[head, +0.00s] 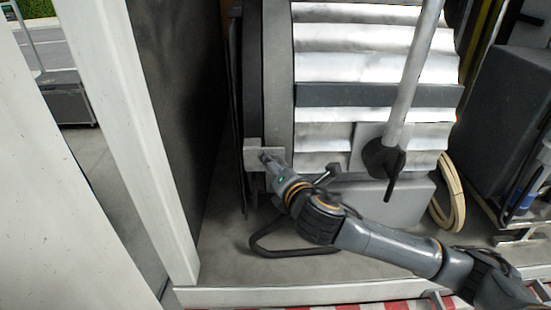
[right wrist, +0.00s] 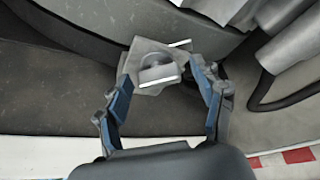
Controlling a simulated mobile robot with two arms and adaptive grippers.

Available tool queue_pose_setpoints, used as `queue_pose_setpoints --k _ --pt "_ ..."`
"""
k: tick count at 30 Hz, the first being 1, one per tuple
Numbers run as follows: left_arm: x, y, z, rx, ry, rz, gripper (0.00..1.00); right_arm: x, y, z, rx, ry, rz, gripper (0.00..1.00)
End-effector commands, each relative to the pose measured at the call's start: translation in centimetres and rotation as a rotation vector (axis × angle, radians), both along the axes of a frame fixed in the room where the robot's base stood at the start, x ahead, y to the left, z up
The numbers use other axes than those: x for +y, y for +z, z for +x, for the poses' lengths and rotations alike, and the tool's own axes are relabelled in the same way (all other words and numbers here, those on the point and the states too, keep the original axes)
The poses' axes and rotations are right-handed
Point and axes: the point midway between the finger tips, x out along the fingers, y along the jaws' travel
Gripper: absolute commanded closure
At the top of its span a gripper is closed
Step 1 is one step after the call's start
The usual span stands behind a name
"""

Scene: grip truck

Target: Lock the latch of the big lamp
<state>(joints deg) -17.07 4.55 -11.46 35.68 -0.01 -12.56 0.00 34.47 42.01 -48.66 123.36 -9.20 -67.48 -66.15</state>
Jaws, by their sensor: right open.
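The big lamp (head: 375,65) is a large drum with silvery ribs and a dark rim, standing on the truck bed. Its latch (head: 251,156) is a light grey plate low on the left rim. In the right wrist view the latch (right wrist: 141,58) shows as a tilted plate with a round boss and a pale flat tab. My right gripper (right wrist: 161,74) is open, with its blue-padded fingers on either side of the tab; contact cannot be told. In the head view the right gripper (head: 268,160) partly hides the latch. My left gripper is out of view.
A grey pole with a dark end (head: 410,75) hangs before the lamp. A dark hose (head: 290,252) loops on the floor below my arm. A beige hose coil (head: 449,195) and a dark case (head: 505,110) are right. A white post (head: 135,130) stands left.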

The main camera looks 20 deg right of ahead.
Motion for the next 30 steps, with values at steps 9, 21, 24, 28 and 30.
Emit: queue_pose_setpoints --k 9,21,24,28,30 --pt "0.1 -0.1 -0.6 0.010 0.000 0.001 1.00 0.1 -0.1 -0.1 0.001 0.000 0.000 0.32" --pt "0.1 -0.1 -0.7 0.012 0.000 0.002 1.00 0.0 -0.1 -0.1 0.000 -0.002 0.001 0.87" --pt "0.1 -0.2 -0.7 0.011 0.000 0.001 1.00 0.0 -0.2 -0.1 -0.002 -0.002 0.010 0.87" --pt "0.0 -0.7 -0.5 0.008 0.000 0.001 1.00 -0.1 -0.4 -0.1 -0.011 -0.003 0.045 0.87" --pt "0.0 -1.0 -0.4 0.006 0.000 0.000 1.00 -0.1 -0.4 -0.1 -0.022 -0.003 0.075 0.87"
